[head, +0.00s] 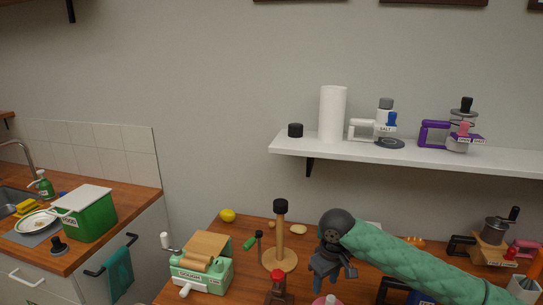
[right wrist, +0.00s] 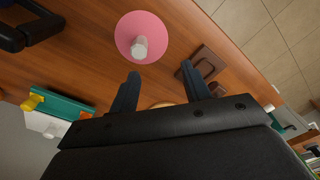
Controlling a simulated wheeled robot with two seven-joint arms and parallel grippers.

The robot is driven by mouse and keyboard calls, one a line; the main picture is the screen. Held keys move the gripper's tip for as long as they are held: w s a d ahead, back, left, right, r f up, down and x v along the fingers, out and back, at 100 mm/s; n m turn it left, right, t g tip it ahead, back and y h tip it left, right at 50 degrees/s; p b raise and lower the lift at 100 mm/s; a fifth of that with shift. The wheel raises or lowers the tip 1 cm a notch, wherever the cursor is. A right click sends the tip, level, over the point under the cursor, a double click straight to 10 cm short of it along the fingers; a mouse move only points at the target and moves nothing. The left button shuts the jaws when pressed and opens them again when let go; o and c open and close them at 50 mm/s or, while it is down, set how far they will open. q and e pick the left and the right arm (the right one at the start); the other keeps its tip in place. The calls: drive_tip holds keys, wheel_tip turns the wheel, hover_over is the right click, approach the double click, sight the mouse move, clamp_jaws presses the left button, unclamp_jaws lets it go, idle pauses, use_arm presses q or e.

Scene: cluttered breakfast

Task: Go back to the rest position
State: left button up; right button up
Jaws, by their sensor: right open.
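My right gripper (head: 330,280) is over the wooden table (head: 230,249) in the head view, its arm in a green padded sleeve coming in from the right. In the right wrist view its two dark fingers (right wrist: 160,92) stand apart with nothing between them. A pink round thing with a pale knob (right wrist: 140,47) lies on the wood beyond the fingertips. My left gripper shows in neither view.
A wooden stand with a black top (head: 281,235), a green dough box (head: 202,265) and a lemon (head: 228,215) are left of my right gripper. A coffee grinder (head: 491,244) stands at the right. A white shelf (head: 420,158) hangs above.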

drive_tip(key=shift+n+t+y, duration=0.4)
drive_tip(key=shift+t+y, duration=0.1)
drive_tip(key=shift+y, duration=0.4)
drive_tip(key=s+a+f, duration=0.6)
drive_tip(key=s+a, duration=0.1)
drive_tip(key=shift+a+f, duration=0.15)
drive_tip(key=shift+f, duration=0.25)
drive_tip(key=s+a+f+m+t+y, duration=0.1)
drive_tip(key=s+a+f, duration=0.1)
drive_tip(key=s+f, duration=0.35)
drive_tip(key=s+d+f+m+t+h, duration=0.1)
drive_tip(key=s+d+f+m+h, duration=0.15)
drive_tip(key=s+d, duration=0.6)
drive_tip(key=s+d+f+m+h, duration=0.1)
drive_tip(key=s+d+f+m, duration=0.15)
drive_tip(key=s+d, duration=0.65)
drive_tip(key=s+a+f, duration=0.2)
drive_tip(key=f, duration=1)
drive_tip(key=s+a+f+g, duration=0.1)
drive_tip(key=s+a+f, duration=0.1)
drive_tip(key=f, duration=1)
drive_tip(key=s+a+f+g, duration=0.1)
drive_tip(key=s+a+f, duration=0.2)
drive_tip(key=f, duration=0.9)
drive_tip(key=shift+a+n+y, duration=0.3)
drive_tip(key=shift+a+y, duration=0.05)
